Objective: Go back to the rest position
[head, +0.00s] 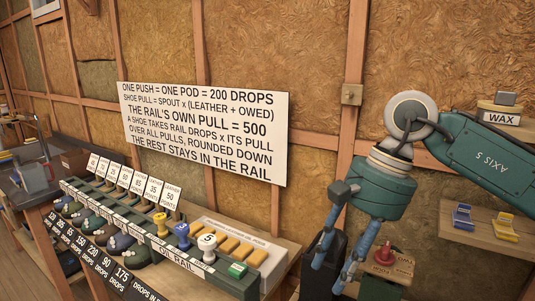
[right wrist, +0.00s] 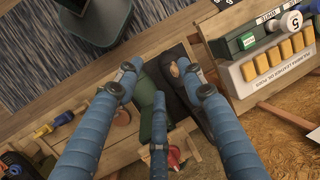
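My right gripper (head: 333,277) hangs from the teal arm at the right of the head view, its blue fingers pointing down. In the right wrist view its fingers (right wrist: 160,84) are spread apart with nothing held between them. It is above the floor area just right of the bench end, near a dark open bin (head: 322,250). My left gripper is in neither view. No task object is named.
The bench carries the oil rail (head: 177,264) with yellow, blue and white knobs, a green button (head: 238,269) and a tray of orange blocks (head: 245,229). A red knob (head: 386,250) stands right of the gripper. A shelf (head: 490,233) holds blue and yellow items.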

